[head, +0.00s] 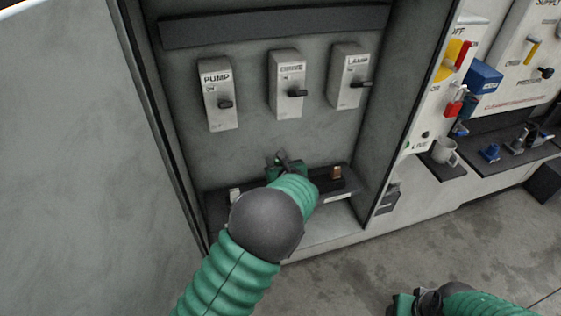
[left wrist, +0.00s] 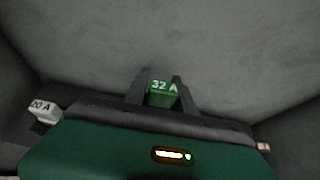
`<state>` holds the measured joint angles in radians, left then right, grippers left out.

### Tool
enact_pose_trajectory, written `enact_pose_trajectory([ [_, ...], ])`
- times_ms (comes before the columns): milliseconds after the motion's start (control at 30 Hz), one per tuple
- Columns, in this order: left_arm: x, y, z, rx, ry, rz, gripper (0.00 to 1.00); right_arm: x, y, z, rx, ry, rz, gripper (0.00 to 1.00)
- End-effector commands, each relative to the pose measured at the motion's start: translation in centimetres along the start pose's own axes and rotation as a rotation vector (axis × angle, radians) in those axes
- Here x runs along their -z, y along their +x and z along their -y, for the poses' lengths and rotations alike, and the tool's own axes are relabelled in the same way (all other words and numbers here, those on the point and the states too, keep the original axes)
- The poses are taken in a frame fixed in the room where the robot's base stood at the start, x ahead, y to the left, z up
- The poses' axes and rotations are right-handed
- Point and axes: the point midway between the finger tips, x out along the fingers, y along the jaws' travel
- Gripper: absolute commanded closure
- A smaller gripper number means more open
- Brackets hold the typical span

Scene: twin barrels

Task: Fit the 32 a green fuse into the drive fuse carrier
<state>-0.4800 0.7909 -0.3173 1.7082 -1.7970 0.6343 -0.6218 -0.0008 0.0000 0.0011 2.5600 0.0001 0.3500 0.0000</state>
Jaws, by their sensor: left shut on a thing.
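The green 32 A fuse (left wrist: 162,94) shows between the fingers of my left gripper (left wrist: 160,88) in the left wrist view. The gripper is shut on it. In the head view my left gripper (head: 283,160) is at the fuse shelf (head: 328,185) inside the cabinet, and my arm hides the fuse and the shelf's middle. The drive fuse carrier (head: 287,84), the middle of three grey carriers, is on the back wall above the gripper, with a black handle. My right gripper (head: 415,303) is at the bottom edge, and its jaws are unclear.
The pump carrier (head: 218,95) and lamp carrier (head: 348,78) flank the drive one. A white 20 A fuse (left wrist: 43,112) and a brown fuse (head: 336,173) stand on the shelf. Cabinet side walls bound the space.

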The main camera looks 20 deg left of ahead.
Motion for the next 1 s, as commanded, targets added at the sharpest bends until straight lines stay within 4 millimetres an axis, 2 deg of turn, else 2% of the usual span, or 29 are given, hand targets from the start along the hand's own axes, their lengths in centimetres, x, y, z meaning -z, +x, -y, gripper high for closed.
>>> enact_pose_trajectory([
  [33, 1.2, 0.3, 0.4, 0.004, 0.003, 0.002, 1.00, -0.3, 1.2, 0.0, 0.000, 0.001, 0.000, 0.51],
  [200, 2.3, 0.3, 0.9, 0.002, 0.007, 0.005, 1.00, -0.5, 2.2, -0.1, -0.001, 0.002, 0.000, 0.51],
  [600, 2.1, 1.2, -0.3, 0.004, -0.002, -0.003, 1.00, -0.5, 2.2, -0.1, 0.000, 0.002, 0.000, 0.51],
  [1000, 2.4, 0.2, 1.1, 0.004, 0.008, 0.005, 1.00, -0.5, 2.1, -0.1, 0.000, 0.002, 0.000, 0.51],
])
